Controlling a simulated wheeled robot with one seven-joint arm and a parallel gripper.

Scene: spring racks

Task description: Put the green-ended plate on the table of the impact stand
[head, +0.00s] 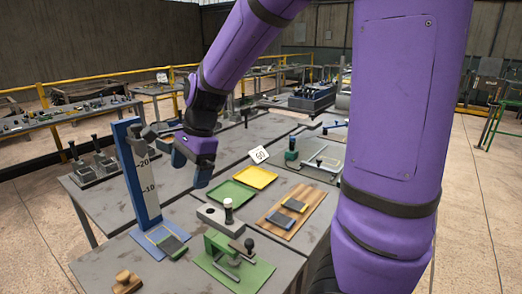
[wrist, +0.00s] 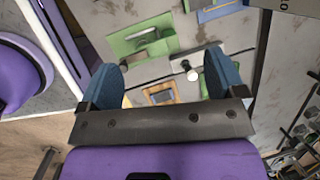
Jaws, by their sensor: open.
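The impact stand (head: 138,185) is a tall blue-edged column with a white scale marked 20 and 10, and a dark head near its top. Its low blue base (head: 146,235) lies at the column's foot. The green-ended plate (head: 173,246), dark grey between green ends, lies flat at the right part of this base. Part of the blue base shows at the top of the wrist view (wrist: 222,12). My gripper (head: 193,165) is open and empty, above the table to the right of the column. Its blue fingers stand wide apart in the wrist view (wrist: 165,78).
A wooden board (head: 268,226) holds a blue-ended and a yellow-ended plate. Nearby are a green clamp fixture (head: 225,250), a grey block with a knob (head: 212,216), green and yellow trays (head: 232,194), and a wooden stamp-like piece (head: 126,284).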

